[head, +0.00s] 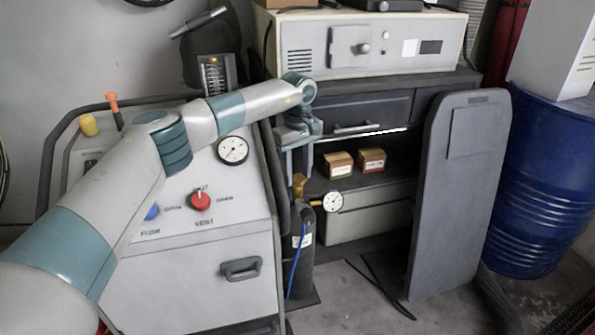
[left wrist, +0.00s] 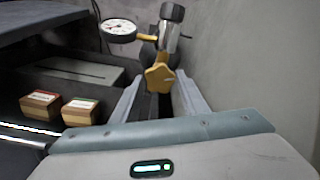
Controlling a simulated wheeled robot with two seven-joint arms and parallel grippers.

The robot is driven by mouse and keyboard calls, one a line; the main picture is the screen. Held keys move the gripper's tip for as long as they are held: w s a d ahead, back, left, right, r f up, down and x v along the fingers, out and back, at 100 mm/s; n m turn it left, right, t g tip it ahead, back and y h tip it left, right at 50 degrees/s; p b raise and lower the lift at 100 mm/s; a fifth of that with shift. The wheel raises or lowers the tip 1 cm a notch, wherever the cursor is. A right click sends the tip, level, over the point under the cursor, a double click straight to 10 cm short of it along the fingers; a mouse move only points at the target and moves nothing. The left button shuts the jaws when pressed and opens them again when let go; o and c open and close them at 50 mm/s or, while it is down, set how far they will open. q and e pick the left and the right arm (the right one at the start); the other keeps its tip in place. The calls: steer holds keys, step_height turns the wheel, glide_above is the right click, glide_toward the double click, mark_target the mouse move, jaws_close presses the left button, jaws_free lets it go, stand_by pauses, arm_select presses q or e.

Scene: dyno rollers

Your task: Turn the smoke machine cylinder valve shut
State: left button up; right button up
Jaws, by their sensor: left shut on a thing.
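The smoke machine's dark cylinder (head: 301,262) stands upright beside the machine's light grey cabinet (head: 190,255). Its brass valve knob (head: 298,183) shows at the top, and a round white gauge (head: 332,201) sticks out to the right. In the left wrist view the yellow star-shaped knob (left wrist: 160,78) lies between the two fingertips, with the gauge (left wrist: 120,30) beyond it. My left gripper (head: 297,174) points down from above and is shut on the knob; its fingers also show in the left wrist view (left wrist: 159,88). My right gripper is in neither view.
A dark shelf unit with two small boxes (head: 338,165) (head: 371,160) stands just right of the cylinder. A grey panel (head: 455,215) leans farther right, near a blue drum (head: 540,185). A dark cable lies on the open floor (head: 350,300).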

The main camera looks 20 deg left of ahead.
mark_target(298, 178)
arm_select(q)
steer(key=m, duration=0.5)
steer(key=shift+r+m, duration=0.1)
steer(key=shift+m, duration=0.2)
steer(key=m, duration=0.5)
steer(key=shift+m, duration=0.3)
steer(key=o, duration=1.1)
steer(key=shift+c, duration=0.2)
step_height(298, 178, up, 17)
steer(key=shift+r+p, duration=0.15)
steer(key=shift+p, duration=0.15)
